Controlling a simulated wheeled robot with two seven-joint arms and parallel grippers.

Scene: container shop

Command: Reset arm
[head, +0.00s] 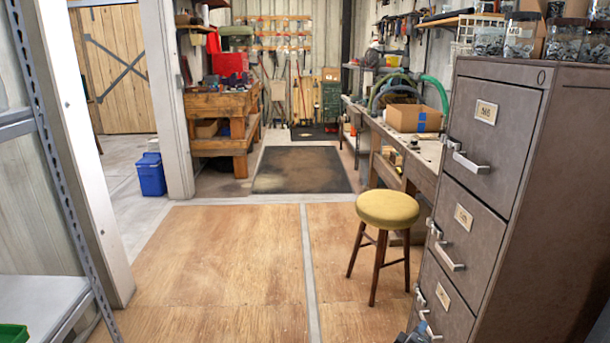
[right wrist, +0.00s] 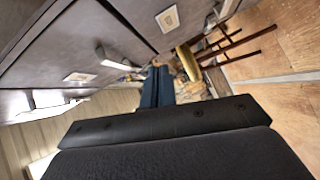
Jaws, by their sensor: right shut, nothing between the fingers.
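My right gripper (head: 414,336) shows only as a small dark and blue piece at the bottom edge of the head view. It is close to the lower drawers of the grey metal filing cabinet (head: 540,160). In the right wrist view my right gripper (right wrist: 157,72) has its two dark blue fingers together, with nothing between them. The cabinet's drawer fronts (right wrist: 90,45) with pale handles and label cards fill the upper left there. I cannot tell whether the fingers touch it. My left gripper is not in the head view.
A stool with a yellow-green seat (head: 387,209) stands left of the cabinet; it also shows in the right wrist view (right wrist: 188,62). Glass jars (head: 522,37) stand on the cabinet. A metal shelf rack (head: 40,303) is at the left. The wooden floor (head: 210,260) between is clear.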

